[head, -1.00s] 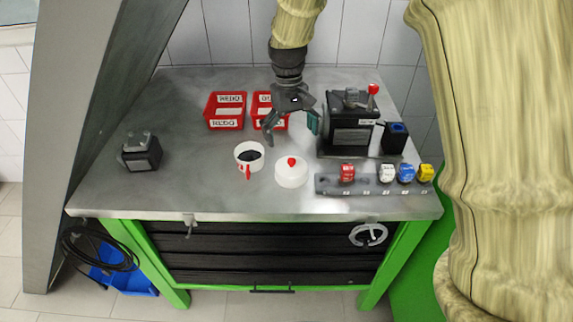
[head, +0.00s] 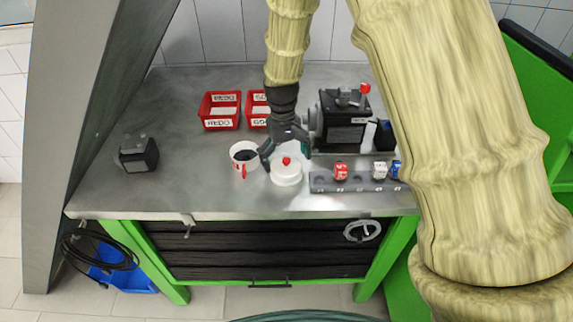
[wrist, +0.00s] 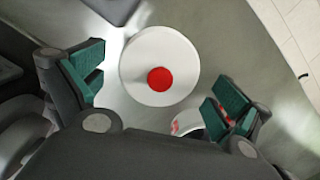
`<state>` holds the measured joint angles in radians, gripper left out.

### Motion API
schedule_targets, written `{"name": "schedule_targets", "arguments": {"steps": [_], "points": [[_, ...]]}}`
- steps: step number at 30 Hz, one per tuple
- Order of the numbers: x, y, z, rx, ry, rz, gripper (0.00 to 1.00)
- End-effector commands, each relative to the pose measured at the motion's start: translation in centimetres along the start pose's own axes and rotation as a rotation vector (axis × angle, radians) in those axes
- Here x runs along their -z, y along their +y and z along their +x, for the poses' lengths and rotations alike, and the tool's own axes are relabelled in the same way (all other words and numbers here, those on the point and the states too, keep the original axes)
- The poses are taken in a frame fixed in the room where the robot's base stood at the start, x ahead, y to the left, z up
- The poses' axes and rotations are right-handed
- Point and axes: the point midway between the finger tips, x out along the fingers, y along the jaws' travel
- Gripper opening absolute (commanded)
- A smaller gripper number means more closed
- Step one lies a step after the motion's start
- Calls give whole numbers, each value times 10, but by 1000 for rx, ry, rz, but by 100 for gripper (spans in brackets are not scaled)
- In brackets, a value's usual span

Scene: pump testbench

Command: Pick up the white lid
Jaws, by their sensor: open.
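The white lid (head: 286,174) is a round white disc with a red knob, lying on the metal bench top near the middle. In the wrist view the lid (wrist: 143,52) is seen from above, beyond and between the open fingers. My gripper (head: 284,154) is open and empty, just above and behind the lid; in the wrist view its green-padded fingers (wrist: 160,92) are spread apart. I cannot tell whether a finger touches the lid.
A white cup (head: 243,157) with dark contents stands left of the lid, close to my gripper. A grey rack (head: 322,183) with colored blocks lies to the right. A black pump (head: 342,125) and red bins (head: 220,124) are behind. A black device (head: 137,155) sits far left.

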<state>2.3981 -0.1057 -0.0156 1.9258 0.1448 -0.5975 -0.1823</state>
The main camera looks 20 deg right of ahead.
Motion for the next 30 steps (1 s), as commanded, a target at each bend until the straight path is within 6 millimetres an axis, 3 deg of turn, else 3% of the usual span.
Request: {"name": "schedule_targets", "arguments": {"steps": [6, 14, 20, 30], "points": [[0, 0, 15, 0, 0, -1, 100], [0, 0, 17, 0, 2, -1, 100], [0, 0, 17, 0, 1, 0, 71], [0, 0, 16, 0, 1, 0, 70]]}}
